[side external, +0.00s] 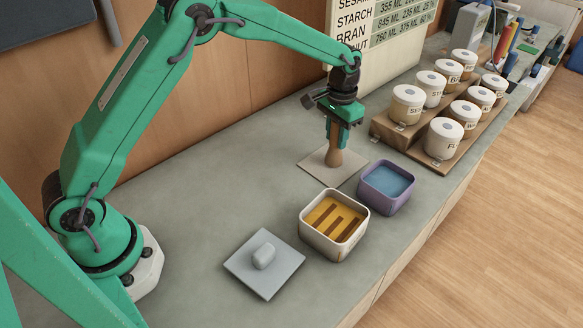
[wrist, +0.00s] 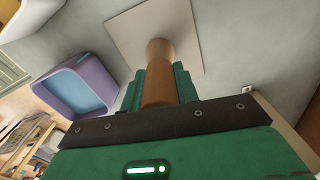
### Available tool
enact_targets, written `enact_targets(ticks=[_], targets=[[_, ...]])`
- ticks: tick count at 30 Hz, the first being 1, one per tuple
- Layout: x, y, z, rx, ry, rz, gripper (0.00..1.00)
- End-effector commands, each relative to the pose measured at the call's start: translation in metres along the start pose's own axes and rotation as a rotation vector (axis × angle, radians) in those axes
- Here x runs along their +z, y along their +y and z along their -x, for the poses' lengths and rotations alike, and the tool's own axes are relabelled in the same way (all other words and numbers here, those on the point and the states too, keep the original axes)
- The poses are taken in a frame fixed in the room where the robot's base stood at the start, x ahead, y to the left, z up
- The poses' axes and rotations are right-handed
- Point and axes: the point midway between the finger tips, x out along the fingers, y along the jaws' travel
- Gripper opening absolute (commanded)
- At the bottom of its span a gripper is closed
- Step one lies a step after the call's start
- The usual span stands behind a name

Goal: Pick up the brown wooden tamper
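The brown wooden tamper (side external: 334,158) stands upright on a pale square mat (side external: 313,166). In the wrist view the tamper (wrist: 159,75) runs up between the fingers, with its far end over the mat (wrist: 185,22). My gripper (side external: 337,134) points down over it from above. In the wrist view the green fingers of my gripper (wrist: 159,88) lie on both sides of the handle, with no clear gap, so it looks shut on the tamper. The tamper's upper end is hidden by the gripper in the side view. Its foot looks to be at the mat.
A purple box with blue inside (side external: 387,187) stands close right of the mat. A cream box with yellow and brown strips (side external: 334,225) stands nearer. A grey lid (side external: 264,264) lies at front left. Several white-lidded jars (side external: 443,138) stand on wooden steps behind right.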

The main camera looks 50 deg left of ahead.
Motion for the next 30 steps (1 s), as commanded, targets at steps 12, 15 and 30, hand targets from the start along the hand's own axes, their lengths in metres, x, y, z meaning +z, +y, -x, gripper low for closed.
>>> enact_targets(ticks=[12,15,30], targets=[[0.0,0.0,0.003,0.0,0.002,0.0,0.0],[-0.001,0.0,0.009,0.0,0.002,0.0,0.0],[0.02,0.035,0.066,0.0,0.003,-0.004,0.0]])
